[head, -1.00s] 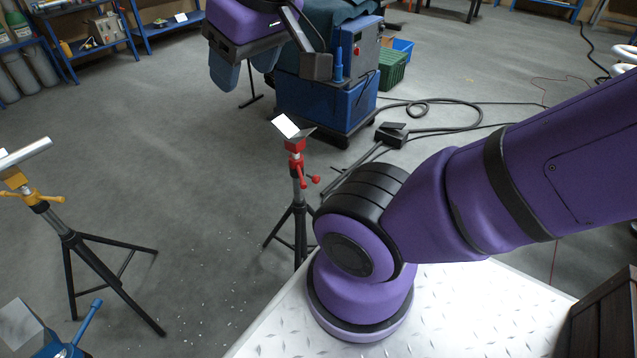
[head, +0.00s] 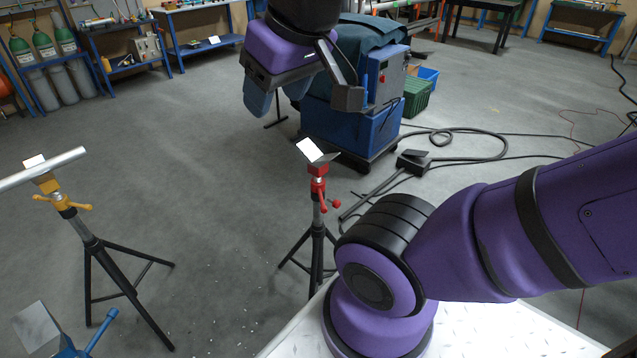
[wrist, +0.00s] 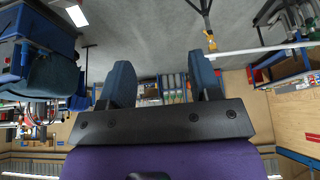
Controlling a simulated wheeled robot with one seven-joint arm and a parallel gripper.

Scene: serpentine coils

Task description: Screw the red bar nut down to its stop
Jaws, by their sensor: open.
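The red bar nut (head: 318,187) sits at the top of a black tripod stand (head: 317,235), just below a V-shaped head (head: 316,152) with a bright white face. One red bar arm (head: 332,203) sticks out to the right and low. My gripper (head: 277,100) hangs above and to the left of the red stand in the head view, apart from it. Its two blue-grey fingers are spread with nothing between them; they also show in the wrist view (wrist: 160,70). I cannot make out the red nut in the wrist view.
A yellow-nut stand (head: 62,203) holding a pipe (head: 50,168) is at left. A blue-handled stand (head: 95,335) is at lower left. A blue cart (head: 350,125) stands behind the red stand, with hoses and a foot pedal (head: 413,162) to the right. Floor between stands is clear.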

